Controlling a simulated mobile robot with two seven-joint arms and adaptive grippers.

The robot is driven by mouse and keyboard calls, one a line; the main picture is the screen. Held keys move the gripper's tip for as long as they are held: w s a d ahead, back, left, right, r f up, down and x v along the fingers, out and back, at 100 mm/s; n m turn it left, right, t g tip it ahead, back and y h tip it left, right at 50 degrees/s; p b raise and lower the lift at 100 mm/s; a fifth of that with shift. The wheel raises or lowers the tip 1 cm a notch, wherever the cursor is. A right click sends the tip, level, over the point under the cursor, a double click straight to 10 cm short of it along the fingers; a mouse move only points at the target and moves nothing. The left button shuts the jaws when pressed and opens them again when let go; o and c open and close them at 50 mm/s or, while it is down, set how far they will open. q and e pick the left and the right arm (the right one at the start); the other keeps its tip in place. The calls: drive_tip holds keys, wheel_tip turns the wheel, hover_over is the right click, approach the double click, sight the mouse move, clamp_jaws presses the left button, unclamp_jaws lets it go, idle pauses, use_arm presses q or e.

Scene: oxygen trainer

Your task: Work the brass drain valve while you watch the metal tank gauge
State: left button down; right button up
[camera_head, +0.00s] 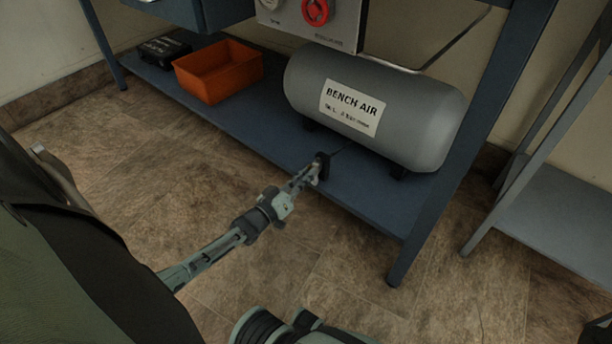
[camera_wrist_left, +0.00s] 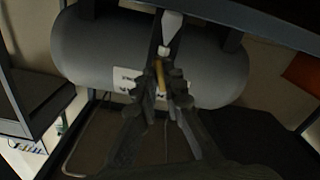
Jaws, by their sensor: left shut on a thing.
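The grey metal tank (camera_head: 420,110) lies on the lower blue shelf, with a white "BENCH AIR" label facing out. It also fills the upper part of the left wrist view (camera_wrist_left: 90,45). My left gripper (camera_head: 320,166) reaches in low at the tank's front left side. In the left wrist view, its fingers (camera_wrist_left: 161,82) are shut on a small brass piece, the drain valve (camera_wrist_left: 160,73). In the head view the valve is hidden behind the gripper. I cannot make out a tank gauge face in either view. My right gripper is not in view.
An orange bin (camera_head: 218,72) and a black case (camera_head: 164,50) stand on the shelf to the left. A grey panel with a red knob (camera_head: 316,11) is above the tank. A blue table leg (camera_head: 440,190) stands at the right. The tiled floor in front is clear.

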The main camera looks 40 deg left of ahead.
use_arm(q)
drive_tip(key=m, duration=0.3)
idle(0.4)
drive_tip(key=c, duration=1.6)
unclamp_jaws()
drive_tip(key=shift+s, duration=0.1)
drive_tip(key=s, duration=0.8)
drive_tip(key=s+a, duration=0.1)
drive_tip(key=s, duration=0.2)
drive_tip(key=shift+s, duration=0.4)
